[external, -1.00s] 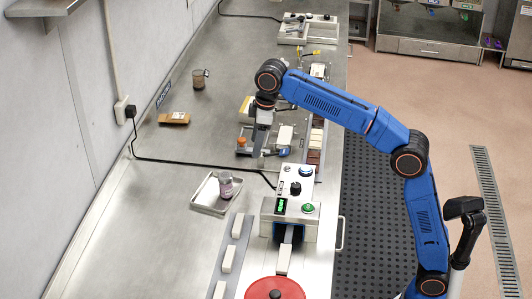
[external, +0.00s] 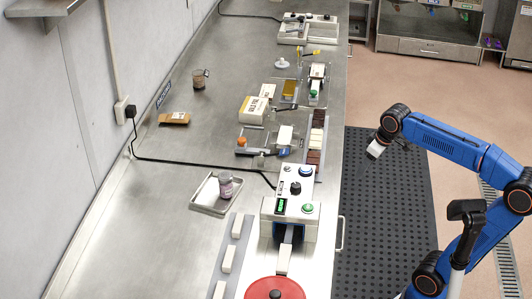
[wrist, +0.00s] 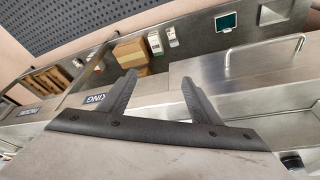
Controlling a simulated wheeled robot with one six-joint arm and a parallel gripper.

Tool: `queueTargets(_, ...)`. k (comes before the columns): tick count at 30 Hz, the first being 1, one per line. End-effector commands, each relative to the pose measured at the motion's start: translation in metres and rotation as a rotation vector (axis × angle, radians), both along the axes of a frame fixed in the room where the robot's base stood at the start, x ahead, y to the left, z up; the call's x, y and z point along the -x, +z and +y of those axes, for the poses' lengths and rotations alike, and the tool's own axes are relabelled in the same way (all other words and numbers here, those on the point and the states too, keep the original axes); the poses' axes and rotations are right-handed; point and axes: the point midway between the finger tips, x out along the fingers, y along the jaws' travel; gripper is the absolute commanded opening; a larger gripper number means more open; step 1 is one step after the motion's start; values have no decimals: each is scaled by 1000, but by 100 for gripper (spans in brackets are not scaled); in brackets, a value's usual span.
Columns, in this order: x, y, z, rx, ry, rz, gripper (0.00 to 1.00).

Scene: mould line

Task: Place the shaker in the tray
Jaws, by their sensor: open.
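The shaker (external: 226,184), a small greyish jar-like thing, stands in the shallow metal tray (external: 208,208) on the steel counter. It is near the tray's right side and looks upright. My gripper (external: 374,153) is well to the right of the counter, over the dark floor mat, far from the shaker and tray. In the wrist view my gripper (wrist: 161,82) has its two fingers spread apart with nothing between them. The shaker and tray do not show in the wrist view.
A white machine (external: 290,205) with buttons stands right of the tray, above a red disc (external: 275,290). A black cable (external: 190,163) runs behind the tray. A brown cup (external: 200,79) and a cardboard piece (external: 174,118) are farther back. Counter left of the tray is clear.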

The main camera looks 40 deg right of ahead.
Motion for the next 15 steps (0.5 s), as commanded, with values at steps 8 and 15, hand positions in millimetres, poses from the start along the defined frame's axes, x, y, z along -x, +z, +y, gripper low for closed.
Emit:
queueTargets(8,86,-90,-56,-17,-178,-39,58)
queueTargets(15,138,-156,-79,-28,-287,-66,58)
